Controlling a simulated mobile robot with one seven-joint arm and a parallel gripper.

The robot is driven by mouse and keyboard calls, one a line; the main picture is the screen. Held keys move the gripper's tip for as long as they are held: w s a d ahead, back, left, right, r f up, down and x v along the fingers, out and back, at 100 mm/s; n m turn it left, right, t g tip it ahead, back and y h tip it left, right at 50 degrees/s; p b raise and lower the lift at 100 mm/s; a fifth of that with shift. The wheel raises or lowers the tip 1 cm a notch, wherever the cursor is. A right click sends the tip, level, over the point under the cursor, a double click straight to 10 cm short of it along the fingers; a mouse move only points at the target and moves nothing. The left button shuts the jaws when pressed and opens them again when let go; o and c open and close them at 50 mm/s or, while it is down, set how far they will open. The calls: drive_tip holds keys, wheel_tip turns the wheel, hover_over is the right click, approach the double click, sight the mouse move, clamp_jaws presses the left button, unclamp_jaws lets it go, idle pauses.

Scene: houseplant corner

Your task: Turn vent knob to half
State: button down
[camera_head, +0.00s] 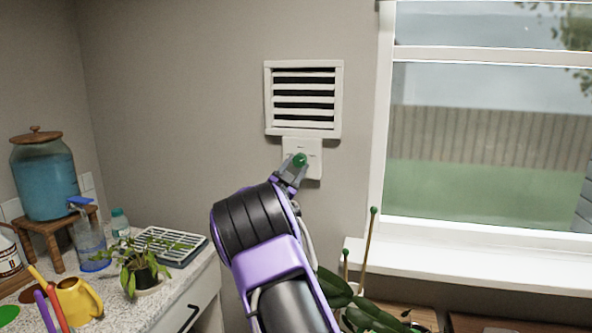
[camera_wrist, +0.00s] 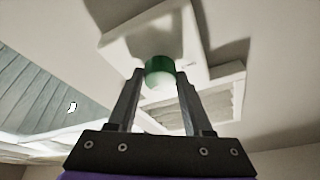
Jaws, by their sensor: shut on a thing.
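The vent knob (camera_head: 299,160) is small, round and green, and sits on a white wall plate (camera_head: 315,165) below the vent (camera_head: 303,98). The vent has a white frame, with dark gaps between its slats. In the wrist view the green knob (camera_wrist: 159,70) is between the two fingertips of my gripper (camera_wrist: 160,82). My gripper is shut on the knob, with one finger on each side. In the head view my gripper (camera_head: 292,168) reaches up to the plate from below. No pointer mark on the knob is clear enough to read.
A window (camera_head: 485,140) with a white sill (camera_head: 460,267) is on the right. Plants (camera_head: 365,310) with stakes stand below it. On the left, a counter holds a water jar (camera_head: 45,178), a yellow watering can (camera_head: 77,298), a potted plant (camera_head: 146,275) and a rack (camera_head: 170,243).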

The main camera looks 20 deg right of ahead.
drive_tip(key=n+t+y+b, duration=0.1)
drive_tip(key=n, duration=0.2)
drive_tip(key=n+t+y+b, duration=0.1)
drive_tip(key=n, duration=0.2)
drive_tip(key=n+y+b, duration=0.1)
drive_tip(key=n+b, duration=0.1)
drive_tip(key=n, duration=0.1)
drive_tip(key=shift+s+d+f+t, duration=0.15)
drive_tip(key=shift+d+t, duration=0.1)
drive_tip(key=shift+t, duration=0.15)
drive_tip(key=n+y+b, duration=0.1)
drive_tip(key=n+y, duration=0.1)
drive_tip(key=n, duration=0.2)
drive_tip(key=n+t+y+b, duration=0.1)
drive_tip(key=n+y, duration=0.1)
drive_tip(key=n, duration=0.2)
drive_tip(key=shift+s+d+r, duration=0.1)
drive_tip(key=shift+d+r, duration=0.05)
drive_tip(key=shift+r, duration=0.05)
drive_tip(key=shift+c, duration=1.6)
unclamp_jaws()
drive_tip(key=b+v, duration=0.1)
drive_tip(key=v, duration=1.6)
drive_tip(key=shift+s, duration=0.25)
drive_tip(key=shift+r, duration=0.1)
